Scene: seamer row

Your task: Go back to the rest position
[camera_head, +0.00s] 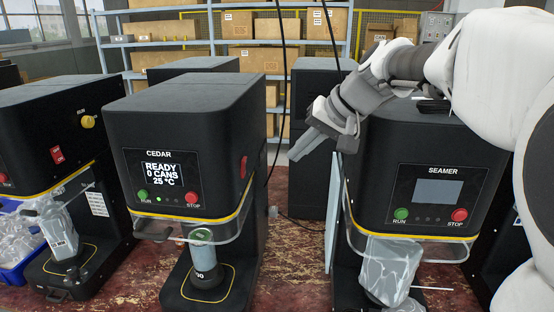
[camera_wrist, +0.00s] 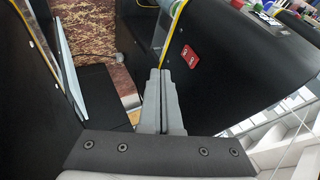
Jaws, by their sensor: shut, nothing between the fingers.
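My gripper (camera_head: 302,148) is shut and empty. In the head view it hangs in the air between the CEDAR seamer (camera_head: 180,145) and the machine labelled SEAMER (camera_head: 425,150), at the height of their upper housings. My white arm reaches in from the right, over the SEAMER machine. In the wrist view the closed fingers (camera_wrist: 163,100) point forward along a black machine side with a red switch (camera_wrist: 189,55). The CEDAR screen reads READY, 0 CANS, 25 °C, and a small green light is lit. The SEAMER screen is blank.
A can (camera_head: 203,262) stands on the CEDAR machine's base plate. A clear bag (camera_head: 390,270) hangs on the SEAMER machine's front. Another black machine (camera_head: 55,150) with a bagged part and a blue bin (camera_head: 12,262) stand at left. Shelves with boxes (camera_head: 253,60) are behind. Cables hang near my gripper.

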